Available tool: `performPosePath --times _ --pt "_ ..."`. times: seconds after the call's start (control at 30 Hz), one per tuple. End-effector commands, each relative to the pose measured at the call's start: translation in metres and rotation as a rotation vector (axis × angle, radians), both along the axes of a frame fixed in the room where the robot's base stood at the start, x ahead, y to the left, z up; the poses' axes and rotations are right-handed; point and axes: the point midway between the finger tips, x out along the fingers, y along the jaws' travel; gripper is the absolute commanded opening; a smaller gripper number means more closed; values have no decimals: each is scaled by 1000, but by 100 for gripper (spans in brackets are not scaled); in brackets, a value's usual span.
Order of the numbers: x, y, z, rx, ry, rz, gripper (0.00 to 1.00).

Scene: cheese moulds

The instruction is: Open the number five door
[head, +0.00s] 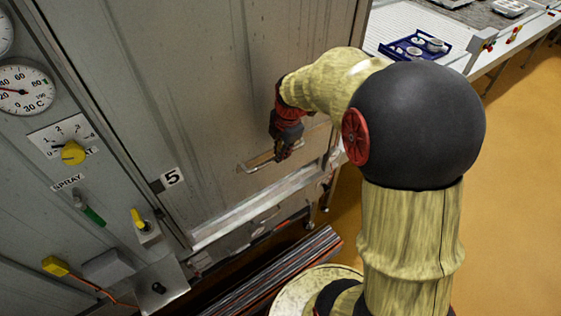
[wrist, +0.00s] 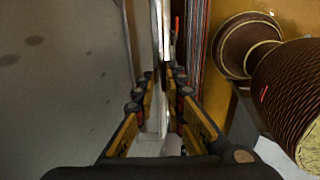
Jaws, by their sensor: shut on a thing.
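The number five door (head: 225,90) is a tall grey metal panel in the middle of the head view. A white plate with a black 5 (head: 172,178) sits by its lower left edge. A pale bar handle (head: 258,162) is low on the door. My gripper (head: 286,150) is at the right part of this handle, shut on it, and hides some of it. In the wrist view my gripper's fingers (wrist: 163,78) lie on both sides of a pale upright bar (wrist: 157,40), with the grey door face (wrist: 60,80) to the left. I cannot tell whether the door is slightly ajar.
A control panel with a dial gauge (head: 22,88), a yellow knob (head: 72,153) and switches is left of the door. A white table with a blue tray (head: 415,47) stands at the back right. The orange floor (head: 510,190) on the right is clear.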

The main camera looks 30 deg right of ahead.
Motion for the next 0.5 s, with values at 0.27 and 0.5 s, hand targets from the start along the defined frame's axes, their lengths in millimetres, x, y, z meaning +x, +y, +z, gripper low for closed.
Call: performPosePath --times 0.27,0.5 --pt "3 -1 114 -5 -11 0 0" --pt "3 -1 200 -5 -12 0 0"
